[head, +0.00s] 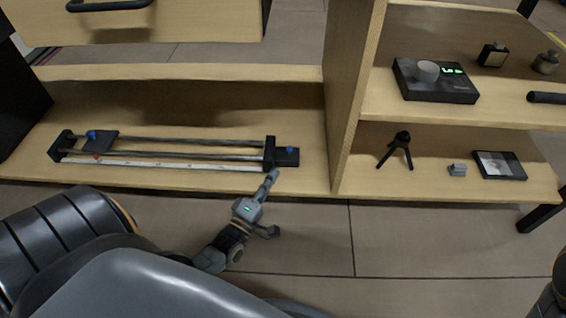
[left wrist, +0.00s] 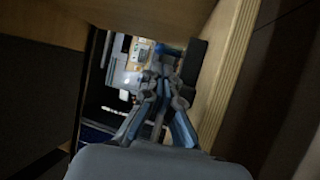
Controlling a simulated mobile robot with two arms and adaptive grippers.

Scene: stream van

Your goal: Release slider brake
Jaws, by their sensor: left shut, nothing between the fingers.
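The camera slider (head: 180,152) lies along the low wooden shelf, with silver rails and a pale scale strip along its front. A dark carriage plate (head: 101,140) with a blue knob (head: 91,134) sits near its left end. A black block (head: 287,157) with another blue knob (head: 290,149) is at its right end. My left gripper (head: 272,176) is shut and empty, just in front of that right end. In the left wrist view my left gripper (left wrist: 160,92) also shows, with a blue knob (left wrist: 172,48) just beyond the fingers. Contact with the slider cannot be told.
A wooden upright (head: 350,95) stands right of the slider. Beyond it are a small tripod (head: 398,150), a grey clip-like piece (head: 457,169) and a framed dark panel (head: 499,165). A black dial box (head: 435,80) is on the shelf above. The floor in front is clear.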

